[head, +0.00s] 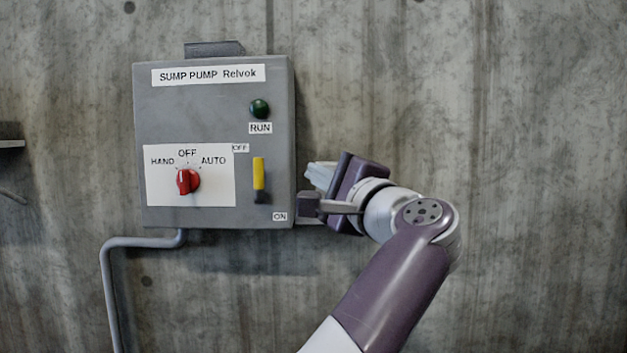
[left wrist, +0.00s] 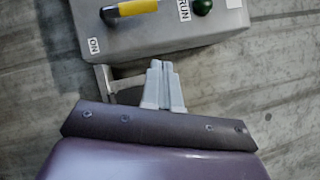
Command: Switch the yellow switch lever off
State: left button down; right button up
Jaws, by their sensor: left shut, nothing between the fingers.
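The yellow switch lever (head: 259,174) is on the front of a grey control box (head: 212,110), at its lower right. Its yellow part is uppermost, with a dark part below. An OFF label (head: 240,148) sits up and left of it, and an ON label (head: 280,216) down and right. The lever also shows at the top of the left wrist view (left wrist: 138,8). My left gripper (head: 311,174) is just right of the box's right side, fingers together and empty, apart from the lever. The left wrist view shows its fingertips (left wrist: 161,64) near the box edge. My right gripper is out of view.
A red selector knob (head: 187,181) and a green RUN lamp (head: 259,109) are on the same box face. A grey bracket (head: 309,207) juts from the box's lower right side, close to my gripper. A conduit (head: 108,275) runs down below. The concrete wall (head: 520,120) at right is bare.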

pick_arm(q)
jog(key=s+d, duration=0.2)
jog(key=s, duration=0.4)
jog(key=shift+s+d, duration=0.2)
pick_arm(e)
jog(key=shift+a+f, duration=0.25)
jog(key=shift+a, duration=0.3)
pick_arm(q)
jog(key=shift+r, duration=0.1)
